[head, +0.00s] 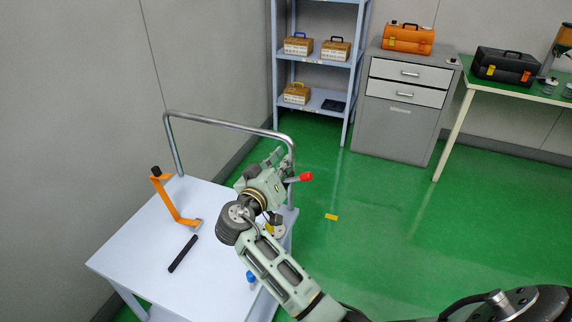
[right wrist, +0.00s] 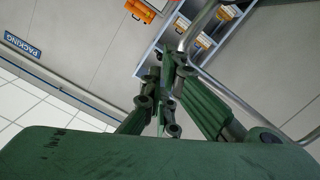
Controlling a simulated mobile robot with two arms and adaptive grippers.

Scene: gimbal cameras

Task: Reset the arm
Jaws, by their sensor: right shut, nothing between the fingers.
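My right arm (head: 283,275) comes in from the lower right and reaches over the white cart (head: 140,255). My right gripper (head: 276,156) is over the cart's far right corner, by its metal push rail (head: 225,124). In the right wrist view its green fingers (right wrist: 166,85) are close together with nothing between them. Behind them in that view are the rail (right wrist: 200,22) and shelf. A red-tipped part (head: 306,176) shows just right of the gripper; I cannot tell what it belongs to. My left gripper is out of view.
On the cart lie an orange angled tool (head: 168,200), a black bar (head: 183,253) and a small blue item (head: 251,277). A yellow piece (head: 331,216) lies on the green floor. A shelf (head: 314,60), drawer cabinet (head: 396,105) and green table (head: 510,91) stand behind.

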